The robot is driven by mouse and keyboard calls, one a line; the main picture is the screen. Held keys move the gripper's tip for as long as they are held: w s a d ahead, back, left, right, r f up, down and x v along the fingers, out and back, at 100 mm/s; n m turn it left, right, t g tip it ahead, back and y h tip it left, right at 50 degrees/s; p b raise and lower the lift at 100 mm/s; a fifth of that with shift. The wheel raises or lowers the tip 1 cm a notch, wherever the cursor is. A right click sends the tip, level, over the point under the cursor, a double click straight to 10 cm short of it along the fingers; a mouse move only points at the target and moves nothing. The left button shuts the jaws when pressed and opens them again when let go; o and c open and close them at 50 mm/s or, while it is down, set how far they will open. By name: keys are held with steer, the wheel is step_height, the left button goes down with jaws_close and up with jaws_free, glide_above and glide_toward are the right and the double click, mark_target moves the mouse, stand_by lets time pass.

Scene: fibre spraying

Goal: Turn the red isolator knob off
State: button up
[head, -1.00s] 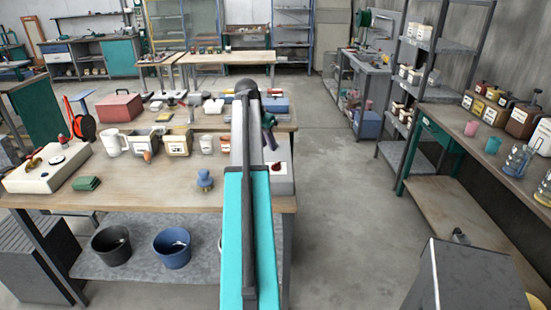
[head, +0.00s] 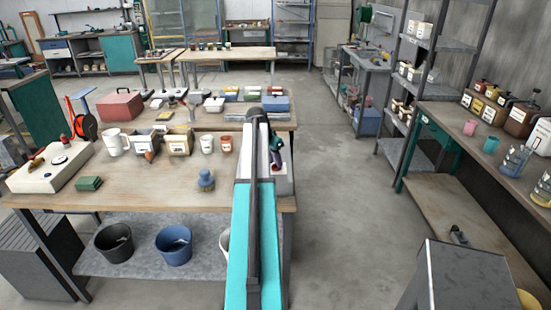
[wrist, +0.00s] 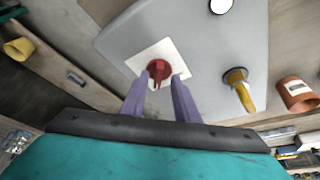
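The red isolator knob (wrist: 158,69) sits on a white square plate (wrist: 141,62) on a pale grey box (wrist: 195,50) in the wrist view. My gripper (wrist: 160,78) has its two purple fingers apart, with their tips at the near sides of the knob. I cannot tell whether they touch it.
A yellow lever (wrist: 240,90) stands on the same box, right of the knob, with an orange cup (wrist: 297,94) beyond it. In the head view a blue knobbed object (head: 206,180) stands left of my arm. The floor (head: 340,200) right of the bench is clear.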

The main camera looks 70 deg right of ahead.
steer(key=shift+d+f, duration=0.1)
steer(key=shift+f, duration=0.05)
jaws_close()
steer(key=shift+w+d, duration=0.1)
steer(key=shift+d, duration=0.1)
steer(key=shift+a, duration=0.1)
